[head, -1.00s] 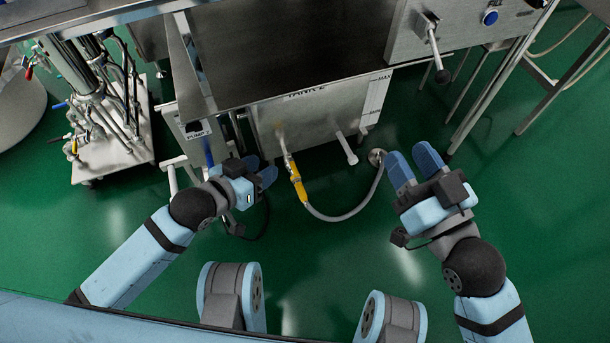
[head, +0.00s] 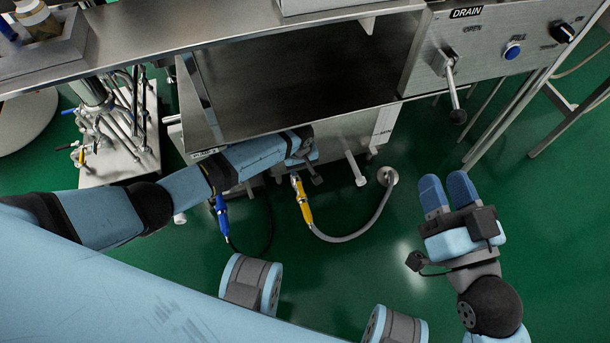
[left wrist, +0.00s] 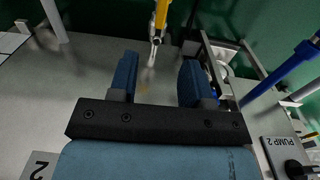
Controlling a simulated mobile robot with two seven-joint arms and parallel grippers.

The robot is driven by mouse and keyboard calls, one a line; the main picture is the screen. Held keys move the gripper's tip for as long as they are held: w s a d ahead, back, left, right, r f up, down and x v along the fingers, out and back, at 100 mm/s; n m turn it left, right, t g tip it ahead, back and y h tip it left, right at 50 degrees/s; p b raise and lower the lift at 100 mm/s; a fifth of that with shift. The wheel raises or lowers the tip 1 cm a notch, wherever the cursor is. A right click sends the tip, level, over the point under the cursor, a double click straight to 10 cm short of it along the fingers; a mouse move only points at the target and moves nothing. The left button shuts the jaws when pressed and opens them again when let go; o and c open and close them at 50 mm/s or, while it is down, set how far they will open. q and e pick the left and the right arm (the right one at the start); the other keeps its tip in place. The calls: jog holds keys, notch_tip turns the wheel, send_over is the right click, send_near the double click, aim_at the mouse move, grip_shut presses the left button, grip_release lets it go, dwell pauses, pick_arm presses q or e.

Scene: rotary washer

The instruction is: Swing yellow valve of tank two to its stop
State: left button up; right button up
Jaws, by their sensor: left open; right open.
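The yellow valve (head: 302,200) hangs low at the front of tank two (head: 355,130), with a grey hose running from its lower end. My left gripper (head: 303,158) is in front of the tank face, just above the valve in the head view, and hides part of the tank. In the left wrist view its two fingers (left wrist: 160,75) are apart and empty. The yellow valve (left wrist: 161,14) and its metal fitting show beyond the fingertips, roughly between them. I cannot tell whether anything touches. My right gripper (head: 447,193) is open and empty over the floor, right of the hose.
A blue valve (head: 221,214) hangs left of the yellow one; a PUMP 2 label (left wrist: 280,150) shows in the wrist view. A white pipe (head: 356,168) sticks out right of the valve. The steel worktop (head: 300,60) overhangs above. Green floor (head: 340,275) is open in front.

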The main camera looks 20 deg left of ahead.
pick_arm(q)
jog(key=b, duration=0.5)
send_over(301, 189)
notch_tip(301, 189, down, 9)
jog(key=shift+r, duration=0.2)
notch_tip(301, 189, down, 4)
jog(key=shift+b, duration=1.15)
jog(key=shift+f, duration=0.6)
pick_arm(e)
notch_tip(301, 189, down, 7)
jog(key=w+n+g, duration=0.1)
jog(key=n+g, duration=0.1)
jog(key=shift+w, duration=0.15)
pick_arm(q)
jog(key=shift+c, duration=0.3)
pick_arm(e)
jog(key=shift+d, duration=0.1)
pick_arm(q)
grip_shut()
